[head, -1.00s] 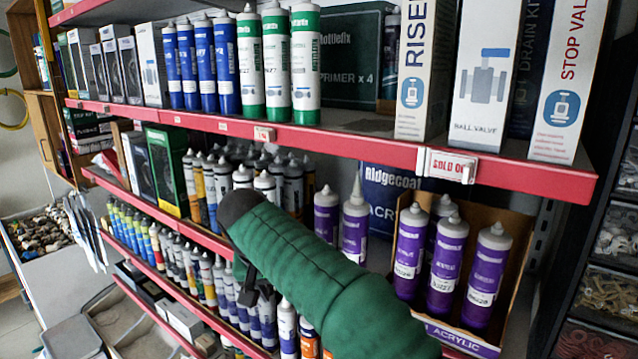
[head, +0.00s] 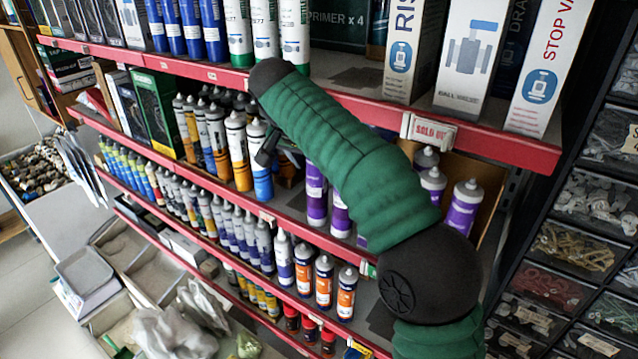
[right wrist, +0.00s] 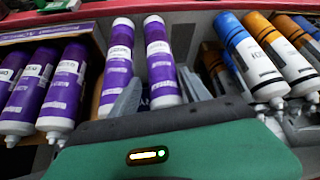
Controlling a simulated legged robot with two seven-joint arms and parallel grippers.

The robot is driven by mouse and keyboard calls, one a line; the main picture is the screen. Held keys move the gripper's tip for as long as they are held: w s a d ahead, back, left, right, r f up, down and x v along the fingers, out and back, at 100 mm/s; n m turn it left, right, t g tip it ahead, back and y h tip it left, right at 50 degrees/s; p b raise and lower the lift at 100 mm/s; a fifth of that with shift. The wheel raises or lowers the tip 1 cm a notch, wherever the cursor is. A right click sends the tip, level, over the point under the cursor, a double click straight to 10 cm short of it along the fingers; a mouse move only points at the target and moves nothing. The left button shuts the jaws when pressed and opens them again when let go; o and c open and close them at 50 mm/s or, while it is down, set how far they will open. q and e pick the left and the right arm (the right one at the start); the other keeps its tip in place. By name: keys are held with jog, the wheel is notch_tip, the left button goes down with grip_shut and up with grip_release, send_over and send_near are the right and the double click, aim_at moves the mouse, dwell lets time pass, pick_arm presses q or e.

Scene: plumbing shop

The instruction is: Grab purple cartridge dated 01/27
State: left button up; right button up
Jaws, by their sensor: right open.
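Purple cartridges with grey caps stand on the middle shelf. Two of them (head: 316,195) (head: 340,214) stand loose left of my right forearm, and others (head: 463,208) stand in a carton at right, partly hidden by my arm. The date labels are too small to read. My right gripper (right wrist: 158,95) is open, its fingers at the pair's cap ends, the right-hand cartridge between them. In the head view the gripper (head: 280,155) is mostly hidden. My left gripper is out of view.
Blue and orange cartridges (right wrist: 255,60) stand beside the pair. The red upper shelf edge (head: 350,108) runs just behind my forearm. Boxes (head: 467,50) stand above it. Lower shelf cartridges (head: 303,265) stand below. Parts drawers (head: 590,190) are at right.

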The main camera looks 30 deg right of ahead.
aim_at(317, 182)
jog(key=p+x, duration=0.2)
jog(key=x, duration=0.1)
jog(key=shift+a+f, duration=0.1)
jog(key=shift+a, duration=0.1)
jog(key=shift+w+f, duration=0.25)
jog(key=shift+w+d, duration=0.1)
jog(key=shift+d, duration=0.05)
jog(key=c, duration=0.3)
jog(key=shift+d, duration=0.3)
jog(key=c, duration=0.7)
grip_shut()
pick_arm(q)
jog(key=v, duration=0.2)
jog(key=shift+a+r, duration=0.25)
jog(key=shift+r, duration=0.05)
pick_arm(e)
jog(key=shift+a, duration=0.15)
